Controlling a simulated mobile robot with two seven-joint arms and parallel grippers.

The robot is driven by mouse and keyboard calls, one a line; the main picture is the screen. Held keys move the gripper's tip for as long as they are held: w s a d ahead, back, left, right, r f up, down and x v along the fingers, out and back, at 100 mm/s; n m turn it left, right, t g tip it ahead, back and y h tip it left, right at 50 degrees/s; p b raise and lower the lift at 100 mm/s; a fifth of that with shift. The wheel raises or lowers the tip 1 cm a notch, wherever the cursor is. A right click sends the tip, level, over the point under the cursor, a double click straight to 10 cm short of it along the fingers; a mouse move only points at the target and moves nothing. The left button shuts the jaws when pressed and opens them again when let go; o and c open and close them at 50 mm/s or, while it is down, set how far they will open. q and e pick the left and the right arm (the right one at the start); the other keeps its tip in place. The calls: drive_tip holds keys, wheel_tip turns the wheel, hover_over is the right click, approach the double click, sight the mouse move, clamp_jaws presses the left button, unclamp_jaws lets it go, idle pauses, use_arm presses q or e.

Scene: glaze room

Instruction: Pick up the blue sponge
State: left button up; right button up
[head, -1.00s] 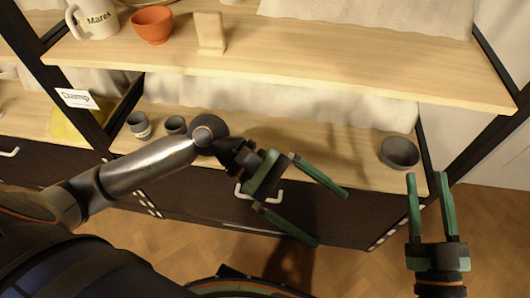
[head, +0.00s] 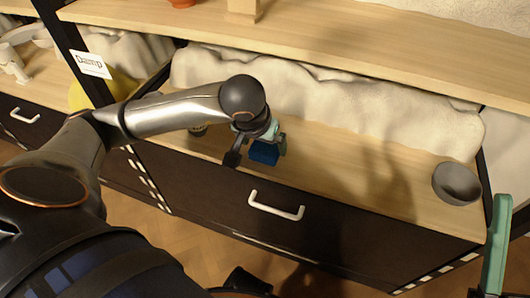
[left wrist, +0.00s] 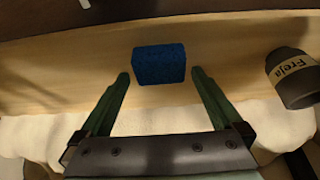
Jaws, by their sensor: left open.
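The blue sponge (head: 264,152) sits on the lower wooden shelf, partly hidden by my left gripper in the head view. It shows whole in the left wrist view (left wrist: 160,64), as a dark blue block. My left gripper (left wrist: 160,73) is open and empty. Its green fingertips stand on either side of the sponge's near part, with a gap on each side. In the head view my left gripper (head: 258,148) is over the shelf, mostly behind its own wrist. My right gripper (head: 496,245) shows only one green finger at the right edge.
A dark cup labelled "Freja" (left wrist: 293,78) stands close beside my left gripper. A grey bowl (head: 457,184) is at the shelf's right end. The upper shelf (head: 350,45) is overhead, a drawer handle (head: 276,205) below.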

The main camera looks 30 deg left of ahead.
use_arm(q)
drive_tip(key=shift+x, duration=0.8)
drive_tip(key=shift+c, duration=0.2)
drive_tip(key=c, duration=1)
drive_tip(key=shift+c, duration=0.2)
drive_tip(key=shift+r, duration=0.1)
